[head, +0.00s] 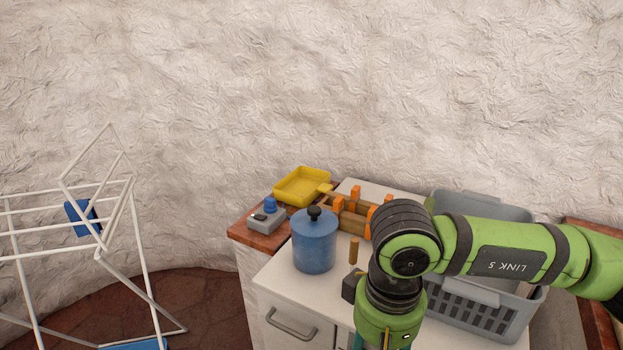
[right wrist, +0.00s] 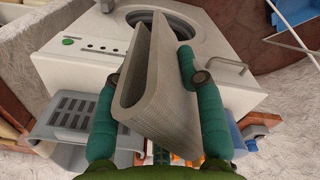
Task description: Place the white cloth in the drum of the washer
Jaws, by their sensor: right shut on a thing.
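The white cloth (right wrist: 152,95) appears as a folded, grey-beige bundle in the right wrist view. My right gripper (right wrist: 162,42) is shut on it, with its teal fingers on either side. The washer (right wrist: 88,48) is behind the cloth, with a white panel, buttons and a green mark. Its round drum opening (right wrist: 200,30) shows at the top, partly hidden by the cloth and fingers. The cloth appears outside the drum. In the head view my right arm reaches down past the bottom edge, and its gripper and the cloth are not clearly seen. My left gripper is in neither view.
A grey basket (head: 480,318) stands on the white counter (head: 275,271), behind my right arm. A blue lidded pot (head: 314,243), a wooden rack with orange pieces (head: 352,222) and a yellow tray (head: 302,185) are nearby. A white drying rack (head: 130,235) stands at left.

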